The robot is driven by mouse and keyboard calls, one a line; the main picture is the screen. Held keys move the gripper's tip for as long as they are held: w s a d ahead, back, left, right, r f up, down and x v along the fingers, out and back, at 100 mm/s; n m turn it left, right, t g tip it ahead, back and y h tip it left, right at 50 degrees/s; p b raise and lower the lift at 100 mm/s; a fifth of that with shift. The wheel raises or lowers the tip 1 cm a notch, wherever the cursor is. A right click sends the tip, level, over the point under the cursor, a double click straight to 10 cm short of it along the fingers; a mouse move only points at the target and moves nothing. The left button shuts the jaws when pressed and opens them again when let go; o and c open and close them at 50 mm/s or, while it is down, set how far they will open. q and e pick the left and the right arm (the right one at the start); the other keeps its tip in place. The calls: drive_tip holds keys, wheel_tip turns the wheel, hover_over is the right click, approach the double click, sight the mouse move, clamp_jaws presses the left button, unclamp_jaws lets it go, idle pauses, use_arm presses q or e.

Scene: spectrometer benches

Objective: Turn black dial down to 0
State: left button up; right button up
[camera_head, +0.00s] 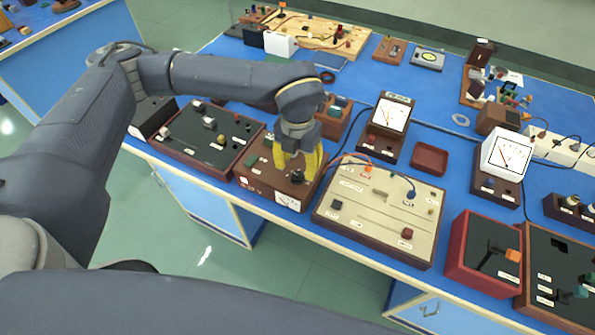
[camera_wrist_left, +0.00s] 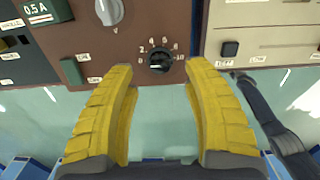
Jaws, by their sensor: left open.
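The black dial (camera_wrist_left: 160,60) sits on the brown panel of a box, with a numbered scale around it, in the left wrist view. In the head view the dial (camera_head: 297,177) shows small beside the fingertips on the brown box (camera_head: 255,172). My left gripper (camera_wrist_left: 160,75) is open, its yellow fingers on either side of the dial and apart from it. In the head view my left gripper (camera_head: 298,168) points down over the brown box. The dial's exact pointer setting is too small to tell. My right gripper is not in view.
A grey knob (camera_wrist_left: 110,10) and a green switch (camera_wrist_left: 74,71) are on the same panel. A dark panel box (camera_head: 205,140) stands to the left, and a beige panel box (camera_head: 378,212) with wires stands close on the right. The blue bench's front edge is near.

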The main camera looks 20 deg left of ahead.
sight(298, 175)
use_arm(q)
wheel_tip(298, 175, up, 8)
idle(0.4)
idle(0.4)
